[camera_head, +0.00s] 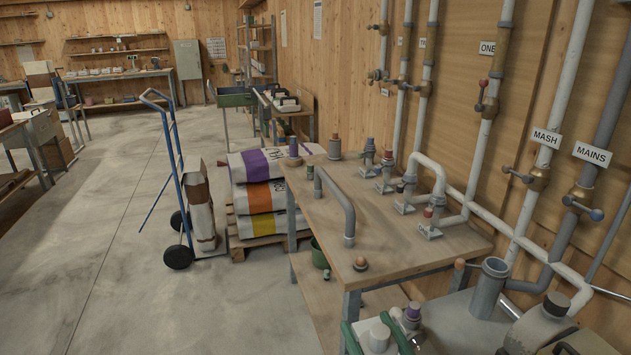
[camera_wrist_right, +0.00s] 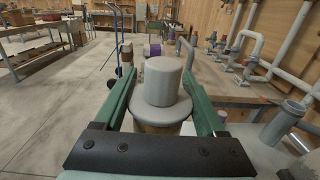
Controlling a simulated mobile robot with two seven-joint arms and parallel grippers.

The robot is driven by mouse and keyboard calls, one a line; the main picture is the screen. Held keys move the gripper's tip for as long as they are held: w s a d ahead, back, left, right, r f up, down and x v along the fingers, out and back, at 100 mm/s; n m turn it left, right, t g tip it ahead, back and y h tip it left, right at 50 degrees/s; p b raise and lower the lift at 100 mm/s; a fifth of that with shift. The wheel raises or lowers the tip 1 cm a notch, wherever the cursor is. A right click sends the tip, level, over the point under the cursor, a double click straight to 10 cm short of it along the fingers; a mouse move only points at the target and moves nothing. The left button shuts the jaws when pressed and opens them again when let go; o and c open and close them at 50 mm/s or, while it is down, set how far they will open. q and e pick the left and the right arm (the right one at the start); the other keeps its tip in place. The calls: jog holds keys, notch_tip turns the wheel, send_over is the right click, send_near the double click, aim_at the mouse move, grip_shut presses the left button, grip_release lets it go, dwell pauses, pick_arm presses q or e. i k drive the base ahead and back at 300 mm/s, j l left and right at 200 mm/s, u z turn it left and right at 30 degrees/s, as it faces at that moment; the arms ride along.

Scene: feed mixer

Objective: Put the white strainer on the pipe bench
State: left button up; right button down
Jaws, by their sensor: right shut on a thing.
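The white strainer (camera_head: 379,336) is a pale cylinder on a wider round flange. It sits between the green fingers of my right gripper (camera_head: 376,330) at the bottom of the head view. In the right wrist view the strainer (camera_wrist_right: 163,82) stands upright between the fingers of the gripper (camera_wrist_right: 160,98), which is shut on it; a tan part shows under its flange. The pipe bench (camera_head: 420,245) is a wooden table beyond the gripper, against the wall. It also shows in the right wrist view (camera_wrist_right: 213,77), ahead and to the right. My left gripper is out of view.
A grey bent pipe (camera_head: 347,208) and several valve fittings stand on the bench. A small round fitting (camera_head: 360,263) sits near its front corner. A grey upright pipe (camera_head: 489,287) and a purple-topped fitting (camera_head: 412,311) are close right of the gripper. A hand truck (camera_head: 178,190) stands left.

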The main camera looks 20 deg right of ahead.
aim_at(361, 199)
jog(key=i, duration=1.2)
jog(key=i+j+z, duration=0.1)
jog(key=i+z, duration=0.4)
jog(key=i+j+z, duration=0.95)
jog(key=i+l, duration=0.05)
jog(key=l, duration=0.05)
